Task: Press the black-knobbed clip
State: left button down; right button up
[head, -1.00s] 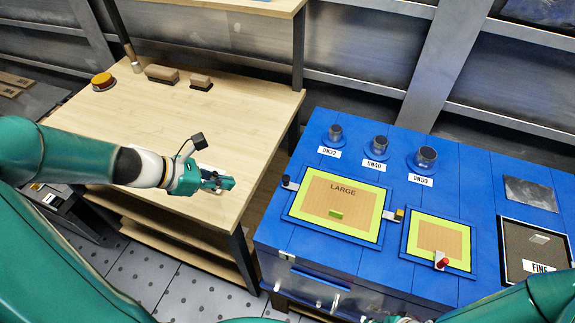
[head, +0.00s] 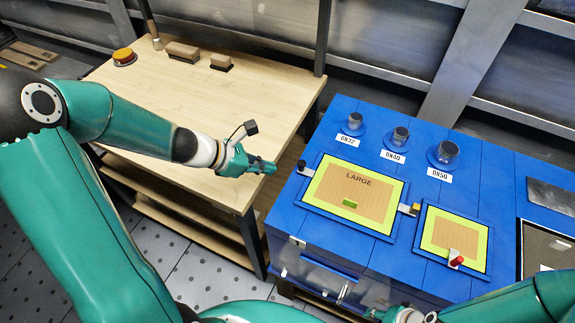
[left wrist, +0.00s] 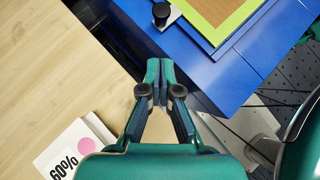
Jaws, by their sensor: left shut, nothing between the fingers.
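The black-knobbed clip (head: 303,166) sits at the left edge of the large yellow-green-bordered panel (head: 352,198) on the blue bench. It also shows at the top of the left wrist view (left wrist: 163,13), with a pale metal base under its black knob. My left gripper (head: 272,168) is to the left of the clip, over the right edge of the wooden table, apart from the clip. In the left wrist view its fingers (left wrist: 160,72) are together with nothing between them, pointing toward the clip. My right arm enters at the lower right; its fingertips are not clear.
A white card reading 60% (left wrist: 72,150) lies on the table.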

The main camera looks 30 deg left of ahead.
aim_at(298, 168)
pick_arm(q)
jog(key=w+d, duration=0.1)
jog(key=w+d+f, duration=0.1)
jog(key=w, duration=0.1)
jog(key=shift+d+f, duration=0.3)
jog(key=shift+d, duration=0.1)
jog(key=shift+w+d, duration=0.5)
jog(key=shift+w, duration=0.2)
